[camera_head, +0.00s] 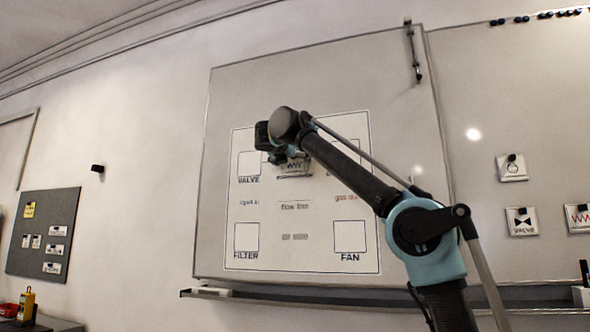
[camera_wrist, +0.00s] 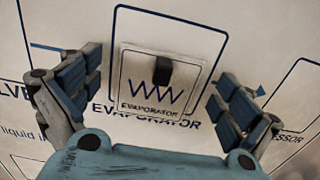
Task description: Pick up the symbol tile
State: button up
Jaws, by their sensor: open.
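A white square symbol tile (camera_wrist: 140,75) with a blue zigzag and the word EVAPORATOR is on the whiteboard, over the outlined EVAPORATOR box. A black knob (camera_wrist: 162,70) stands out from its upper middle. The tile sits slightly tilted and low, overlapping the printed label. My gripper (camera_wrist: 160,76) is open in the wrist view, one finger on each side of the tile, with visible gaps and nothing held. In the head view the tile (camera_head: 295,168) shows partly below my gripper (camera_head: 283,156), and my arm covers part of the diagram.
More tiles hang on the right panel: a circle-symbol tile (camera_head: 512,172), a VALVE tile (camera_head: 522,222) and a red zigzag tile (camera_head: 579,220). The VALVE, FILTER and FAN boxes look empty. A ledge (camera_head: 330,297) runs below the board; a small grey board (camera_head: 42,232) hangs left.

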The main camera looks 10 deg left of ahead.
jog(key=c, duration=1.2)
jog(key=shift+o, duration=0.2)
jog(key=shift+r, duration=0.15)
